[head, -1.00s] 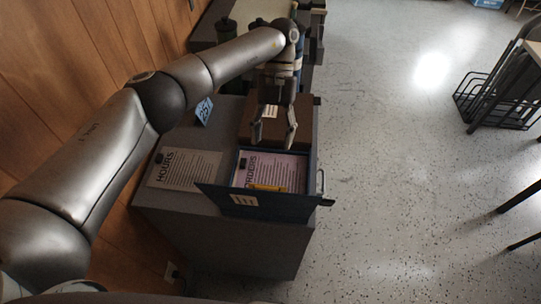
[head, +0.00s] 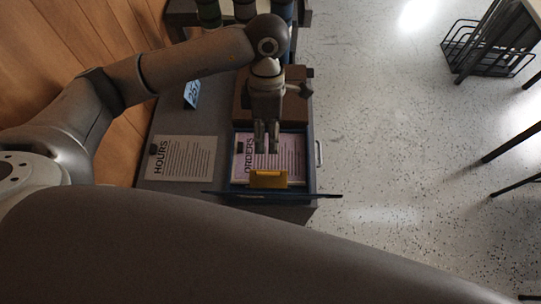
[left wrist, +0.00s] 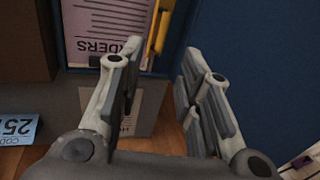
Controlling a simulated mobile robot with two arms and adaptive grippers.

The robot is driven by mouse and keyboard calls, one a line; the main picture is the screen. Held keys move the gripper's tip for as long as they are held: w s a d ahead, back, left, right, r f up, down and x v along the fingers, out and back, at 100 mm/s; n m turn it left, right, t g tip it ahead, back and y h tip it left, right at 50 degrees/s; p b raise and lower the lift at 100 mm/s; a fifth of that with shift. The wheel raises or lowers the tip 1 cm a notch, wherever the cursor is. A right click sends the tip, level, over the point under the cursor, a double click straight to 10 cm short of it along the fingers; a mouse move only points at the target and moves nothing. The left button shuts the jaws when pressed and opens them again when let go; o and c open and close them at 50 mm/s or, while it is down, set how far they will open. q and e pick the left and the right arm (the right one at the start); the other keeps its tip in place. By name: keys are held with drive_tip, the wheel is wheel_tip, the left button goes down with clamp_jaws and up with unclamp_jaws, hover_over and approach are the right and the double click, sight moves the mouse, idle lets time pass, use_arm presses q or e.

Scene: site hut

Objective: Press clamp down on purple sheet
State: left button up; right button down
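The purple sheet (head: 283,150), headed ORDERS, lies in an open blue box or drawer (head: 312,178). It also shows in the left wrist view (left wrist: 92,22). A yellow bar (head: 268,179), apparently the clamp, stands at the sheet's near edge; in the left wrist view the yellow bar (left wrist: 158,30) lies along the sheet's side. I cannot tell whether it touches the sheet. My left gripper (head: 267,150) points down over the sheet, just beyond the yellow bar. In the left wrist view its fingers (left wrist: 157,62) are apart with nothing between them. My right gripper is out of view.
A grey HOURS sheet (head: 181,158) with a black clip lies left of the box on the grey cabinet (head: 142,178). A blue number card (head: 192,94) stands behind it. A brown box (head: 241,104) adjoins the blue box. Open floor lies right. My own dark link fills the bottom.

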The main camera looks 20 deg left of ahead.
sight(267, 173)
use_arm(q)
drive_tip(key=p+x, duration=0.1)
drive_tip(key=x, duration=0.4)
drive_tip(key=p+x, duration=0.1)
drive_tip(key=x, duration=0.4)
drive_tip(key=shift+s+d+f, duration=0.1)
drive_tip(key=shift+s+f, duration=0.2)
drive_tip(key=shift+c, duration=0.2)
clamp_jaws()
